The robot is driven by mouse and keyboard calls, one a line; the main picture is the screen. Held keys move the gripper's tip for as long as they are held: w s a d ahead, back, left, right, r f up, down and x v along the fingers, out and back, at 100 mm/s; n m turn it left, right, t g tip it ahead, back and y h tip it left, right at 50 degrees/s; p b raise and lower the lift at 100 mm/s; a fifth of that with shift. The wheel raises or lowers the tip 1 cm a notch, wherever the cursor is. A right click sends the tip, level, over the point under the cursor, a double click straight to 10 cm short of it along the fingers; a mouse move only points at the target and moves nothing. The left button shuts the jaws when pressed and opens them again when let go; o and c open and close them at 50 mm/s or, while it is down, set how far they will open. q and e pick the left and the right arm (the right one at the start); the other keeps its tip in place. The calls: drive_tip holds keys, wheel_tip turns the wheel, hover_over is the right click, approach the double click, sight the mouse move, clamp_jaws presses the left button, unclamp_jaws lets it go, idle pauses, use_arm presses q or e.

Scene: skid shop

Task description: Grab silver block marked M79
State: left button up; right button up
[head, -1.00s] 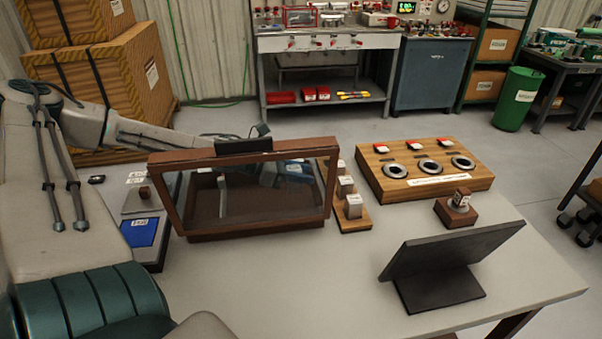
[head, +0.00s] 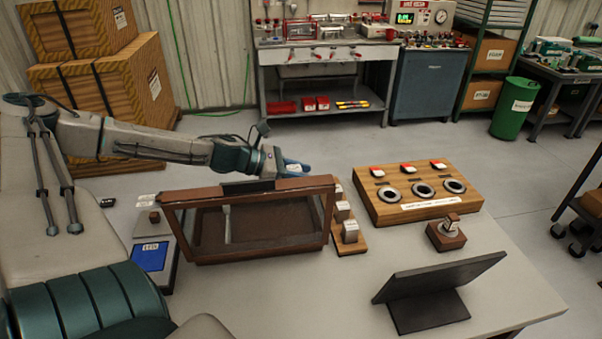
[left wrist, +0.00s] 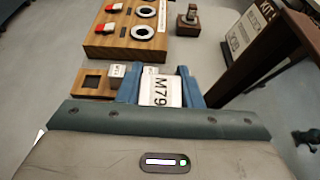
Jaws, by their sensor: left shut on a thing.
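My left gripper (left wrist: 160,90) is shut on a silver block marked M79 (left wrist: 161,93), whose label faces the left wrist camera between the blue fingers. In the head view my left gripper (head: 292,168) is above the back right rim of the brown-framed glass case (head: 262,252). A wooden rack (head: 352,247) right of the case holds other small silver blocks (head: 350,231). The left wrist view shows an empty square hole in this rack (left wrist: 82,93). My right gripper is not in view.
A wooden board with round rings (head: 430,207) stands right of the rack. Near it are a block on a brown stand (head: 446,234) and a black tilted panel (head: 440,280). A scale with a blue display (head: 152,256) is left of the case. The front table middle is clear.

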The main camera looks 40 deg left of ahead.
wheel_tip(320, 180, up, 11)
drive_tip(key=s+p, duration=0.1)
drive_tip(key=p, duration=0.9)
